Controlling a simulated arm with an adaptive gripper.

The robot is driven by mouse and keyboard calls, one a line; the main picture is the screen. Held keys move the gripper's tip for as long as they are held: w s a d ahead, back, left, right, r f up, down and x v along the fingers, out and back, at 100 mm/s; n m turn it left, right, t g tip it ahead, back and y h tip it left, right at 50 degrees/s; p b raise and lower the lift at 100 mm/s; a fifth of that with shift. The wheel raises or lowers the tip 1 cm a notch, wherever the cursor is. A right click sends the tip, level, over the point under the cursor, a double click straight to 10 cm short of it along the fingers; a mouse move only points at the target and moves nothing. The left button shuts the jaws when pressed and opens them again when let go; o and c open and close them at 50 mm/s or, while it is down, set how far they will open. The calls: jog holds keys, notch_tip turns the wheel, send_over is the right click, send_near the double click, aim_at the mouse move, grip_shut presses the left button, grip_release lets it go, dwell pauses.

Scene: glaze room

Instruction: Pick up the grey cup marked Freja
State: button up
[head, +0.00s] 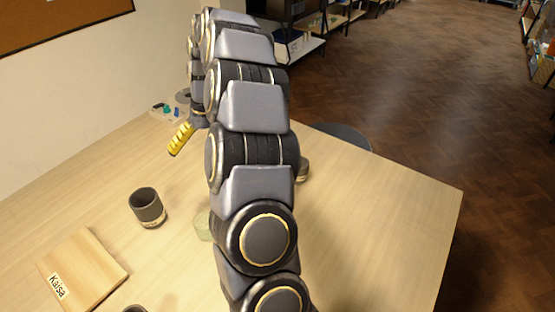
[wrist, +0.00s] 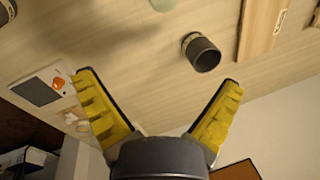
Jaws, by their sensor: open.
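A dark grey cup with a paler band at its base (head: 147,207) stands upright on the table, left of my arm. It also shows in the wrist view (wrist: 204,55), beyond the open fingers and apart from them. A second cup (head: 304,170) is mostly hidden behind my arm, and the rim of a third (head: 135,309) shows at the bottom edge. I cannot read the name Freja on any of them. My gripper (wrist: 158,79) is open and empty, with yellow fingers spread wide. In the head view one yellow finger shows beyond the grey cup.
A wooden board labelled Kaisa (head: 84,268) lies near the left cup. A pale green object (head: 203,226) is partly hidden by my arm. A white panel with a grey patch and orange spot (wrist: 44,87) lies at left in the wrist view. The table's right side (head: 390,215) is clear.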

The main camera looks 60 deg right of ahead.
jog(key=s+d+f+m+h, duration=0.1)
jog(key=s+d+f+m, duration=0.1)
jog(key=s+d+f, duration=0.45)
jog(key=s+d+f+m, duration=0.1)
jog(key=d+f, duration=0.2)
jog(key=d, duration=0.7)
jog(key=s+d+f+m+h, duration=0.1)
jog(key=s+d+f+m, duration=0.1)
jog(key=s+d+f, duration=0.45)
jog(key=shift+g, duration=0.4)
jog(key=w+f, duration=0.1)
jog(key=f, duration=0.2)
jog(key=w+d+f, duration=0.1)
jog(key=f, duration=0.1)
jog(key=shift+w+d+f, duration=0.1)
jog(key=shift+w+f, duration=0.2)
jog(key=shift+w, duration=0.05)
jog(key=shift+r, duration=0.1)
jog(key=c, duration=1.1)
